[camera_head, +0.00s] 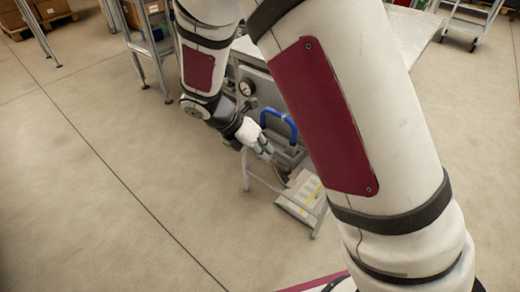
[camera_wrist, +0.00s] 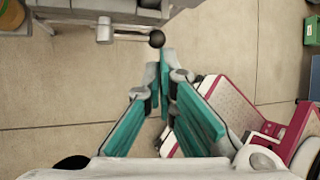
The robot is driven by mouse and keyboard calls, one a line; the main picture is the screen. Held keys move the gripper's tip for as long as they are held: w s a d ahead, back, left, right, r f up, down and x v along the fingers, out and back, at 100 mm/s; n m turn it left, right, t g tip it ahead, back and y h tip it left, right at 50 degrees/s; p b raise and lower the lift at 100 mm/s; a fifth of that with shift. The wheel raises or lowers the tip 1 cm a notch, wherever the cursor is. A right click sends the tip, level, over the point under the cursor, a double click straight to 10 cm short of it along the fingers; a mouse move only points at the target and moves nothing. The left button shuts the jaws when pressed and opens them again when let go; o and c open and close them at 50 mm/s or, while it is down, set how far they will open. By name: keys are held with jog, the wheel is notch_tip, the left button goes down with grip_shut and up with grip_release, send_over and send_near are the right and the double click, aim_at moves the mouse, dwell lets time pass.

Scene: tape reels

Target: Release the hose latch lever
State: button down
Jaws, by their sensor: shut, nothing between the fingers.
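A lever with a pale stem and black ball knob (camera_wrist: 156,38) sticks out to the right from a grey body (camera_wrist: 70,8) at the top of the wrist view. I take it to be the hose latch lever. My gripper (camera_wrist: 163,72) has teal-padded fingers that come together just below the knob in the picture. It is shut and empty. Whether a fingertip touches the knob cannot be told. In the head view my gripper (camera_head: 268,152) is low at the front of a grey machine, close to a blue curved handle (camera_head: 279,121). The lever cannot be made out there.
A round gauge (camera_head: 245,88) sits on the machine's front. A low metal stand with a pale, yellow-striped panel (camera_head: 303,193) is beside my gripper. Shelving with boxes is at the upper left, and a trolley (camera_head: 470,20) is at the upper right. The floor at left is clear.

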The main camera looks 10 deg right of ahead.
aim_at(285, 170)
jog(key=b+x, duration=0.3)
jog(key=x, duration=0.6)
jog(key=shift+d+f, duration=0.1)
jog(key=shift+b, duration=0.3)
jog(key=shift+d+f+t, duration=0.1)
jog(key=shift+f+t, duration=0.15)
jog(key=shift+t, duration=0.05)
